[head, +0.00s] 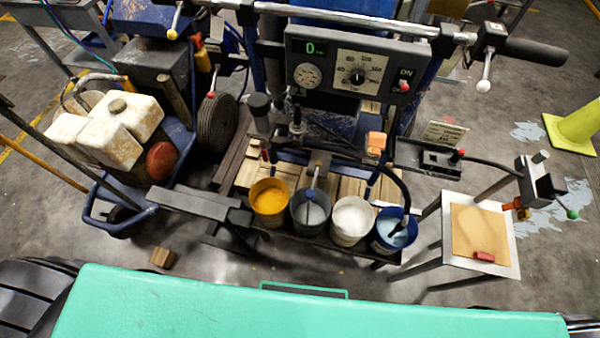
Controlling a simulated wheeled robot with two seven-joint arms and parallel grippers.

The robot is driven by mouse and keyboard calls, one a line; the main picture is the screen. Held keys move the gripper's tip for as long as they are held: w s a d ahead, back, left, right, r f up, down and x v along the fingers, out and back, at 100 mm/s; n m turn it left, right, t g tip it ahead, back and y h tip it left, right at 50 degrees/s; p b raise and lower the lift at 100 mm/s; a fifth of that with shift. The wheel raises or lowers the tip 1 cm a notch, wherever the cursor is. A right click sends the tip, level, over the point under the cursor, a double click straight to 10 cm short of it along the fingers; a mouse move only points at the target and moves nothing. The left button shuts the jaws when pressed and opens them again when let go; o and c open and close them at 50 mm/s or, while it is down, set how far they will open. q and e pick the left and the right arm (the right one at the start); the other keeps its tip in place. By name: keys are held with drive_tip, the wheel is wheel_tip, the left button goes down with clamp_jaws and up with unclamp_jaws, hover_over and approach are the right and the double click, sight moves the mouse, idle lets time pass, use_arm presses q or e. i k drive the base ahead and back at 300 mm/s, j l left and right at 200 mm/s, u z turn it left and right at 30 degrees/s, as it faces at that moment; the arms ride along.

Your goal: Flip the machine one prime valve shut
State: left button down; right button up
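I cannot surely tell which part is the machine one prime valve. A striping machine with a grey control panel (350,65) stands in the centre; its display reads 0. Candidate small handles include an orange-red handle (201,56) and a red-tipped lever (213,82), left of the panel, and an orange block (376,141) below it. A white-knobbed lever (484,84) hangs from the handlebar (350,22) at the right. A pump-like unit (540,184) with a green-knobbed lever (572,214) is at the far right. Neither of my grippers is in view.
A small table (508,252) is right, near a yellow cone (578,128). Open floor (215,280) lies in front.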

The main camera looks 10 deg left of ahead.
sight(264, 151)
drive_tip(key=k+z, duration=0.25)
drive_tip(key=z, duration=0.2)
drive_tip(key=k+z, duration=0.25)
drive_tip(key=z, duration=0.25)
